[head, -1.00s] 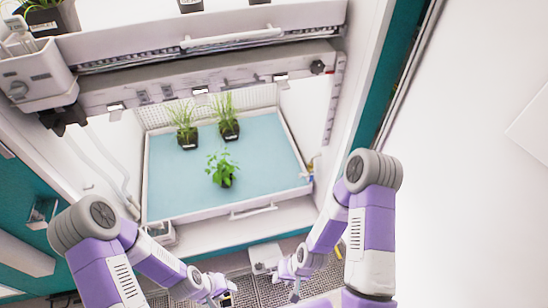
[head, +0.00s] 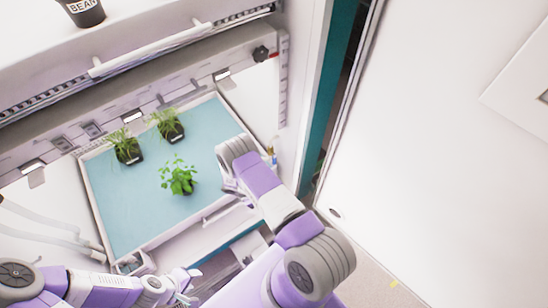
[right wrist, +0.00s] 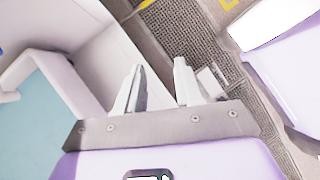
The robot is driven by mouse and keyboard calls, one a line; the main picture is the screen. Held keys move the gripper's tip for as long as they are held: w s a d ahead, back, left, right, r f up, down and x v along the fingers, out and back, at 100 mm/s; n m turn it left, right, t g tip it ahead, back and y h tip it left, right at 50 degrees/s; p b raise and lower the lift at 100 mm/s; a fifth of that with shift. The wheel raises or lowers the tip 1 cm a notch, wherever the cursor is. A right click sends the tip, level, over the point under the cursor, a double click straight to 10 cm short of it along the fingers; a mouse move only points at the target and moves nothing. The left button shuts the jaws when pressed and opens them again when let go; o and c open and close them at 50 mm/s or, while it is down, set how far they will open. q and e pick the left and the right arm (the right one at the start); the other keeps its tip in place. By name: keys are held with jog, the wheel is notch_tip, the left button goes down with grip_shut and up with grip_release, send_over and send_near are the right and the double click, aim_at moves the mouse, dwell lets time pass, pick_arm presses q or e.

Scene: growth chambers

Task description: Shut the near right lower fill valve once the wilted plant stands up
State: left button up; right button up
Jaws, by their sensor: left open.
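A leafy green plant (head: 179,177) in a dark pot stands on the lower blue tray (head: 118,215), its stems up and leaves spread. A small fitting with blue and yellow (head: 273,155), possibly the fill valve, shows at the tray's right side beside my right arm; its handle position is too small to tell. My right gripper's fingers (right wrist: 159,75) are apart with nothing between them in the right wrist view, near a white edge beside the blue tray. My left gripper (head: 190,284) is open and empty, low in front of the chamber, away from the tray.
Two grassy plants, one (head: 126,147) and another (head: 170,126), stand at the tray's back. An upper shelf with a white handle (head: 150,48) and a pot labelled BEAN (head: 84,11) is above. A white wall (head: 440,150) bounds the right side.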

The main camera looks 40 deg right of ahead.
aim_at(274, 158)
jog(key=w+d+r+n+t+h, duration=0.1)
jog(key=w+d+r+n+h, duration=0.25)
jog(key=w+d, duration=0.2)
jog(key=w+d+r+n+t+h, duration=0.2)
jog(key=w+d+r+h, duration=0.15)
jog(key=w+h, duration=0.2)
jog(key=x, duration=0.4)
jog(key=w+b+x, duration=0.1)
jog(key=x, duration=0.2)
jog(key=shift+d, duration=0.15)
jog(key=shift+s, duration=0.1)
grip_shut()
